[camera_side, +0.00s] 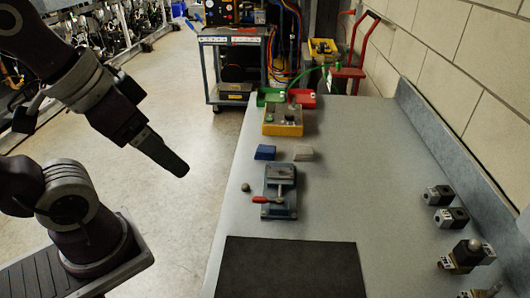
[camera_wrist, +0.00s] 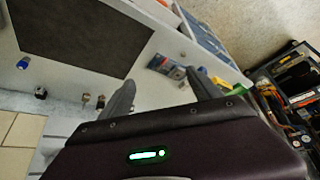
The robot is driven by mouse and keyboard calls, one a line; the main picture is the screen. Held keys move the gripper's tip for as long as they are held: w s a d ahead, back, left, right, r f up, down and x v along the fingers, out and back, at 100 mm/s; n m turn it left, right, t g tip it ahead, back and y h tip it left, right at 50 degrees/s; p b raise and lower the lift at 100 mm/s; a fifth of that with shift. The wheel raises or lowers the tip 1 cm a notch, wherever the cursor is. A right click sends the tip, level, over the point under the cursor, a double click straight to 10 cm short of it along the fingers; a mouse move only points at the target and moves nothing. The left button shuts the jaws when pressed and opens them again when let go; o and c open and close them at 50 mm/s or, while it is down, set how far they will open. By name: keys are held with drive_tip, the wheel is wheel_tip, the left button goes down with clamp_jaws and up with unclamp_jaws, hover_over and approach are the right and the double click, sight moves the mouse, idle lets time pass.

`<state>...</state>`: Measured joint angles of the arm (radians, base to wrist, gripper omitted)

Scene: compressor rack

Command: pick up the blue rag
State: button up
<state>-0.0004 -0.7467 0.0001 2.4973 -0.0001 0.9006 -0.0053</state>
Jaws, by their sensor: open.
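The blue rag (camera_side: 265,152) is a small, block-like blue piece on the grey bench, behind the vise and left of a light grey piece. In the wrist view a small blue patch (camera_wrist: 202,70) beside the right finger looks like it, partly hidden. My gripper (camera_side: 180,168) is in the air left of the bench, well apart from the rag. In the wrist view its two fingers (camera_wrist: 162,88) stand apart with nothing held between them.
A vise (camera_side: 280,190) with a red handle stands just in front of the rag. The light grey piece (camera_side: 303,153) lies beside it. A yellow box (camera_side: 283,121) and green and red bins are behind. A dark mat (camera_side: 290,267) covers the near bench; metal fittings (camera_side: 451,218) stand right.

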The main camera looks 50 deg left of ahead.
drive_tip(key=w+a+r+n+g, duration=0.1)
drive_tip(key=w+r+n, duration=0.1)
drive_tip(key=w+n, duration=0.3)
drive_tip(key=n+g, duration=0.5)
drive_tip(key=n, duration=1.6)
hover_over(262, 148)
wheel_tip(262, 148, down, 21)
drive_tip(key=shift+s+a+f, duration=0.1)
drive_tip(key=shift+a+f, duration=0.05)
wheel_tip(262, 148, down, 7)
drive_tip(key=shift+f, duration=0.1)
drive_tip(key=c, duration=1.4)
drive_tip(key=r, duration=1)
drive_tip(key=shift+d+r, duration=0.1)
drive_tip(key=shift+d, duration=0.1)
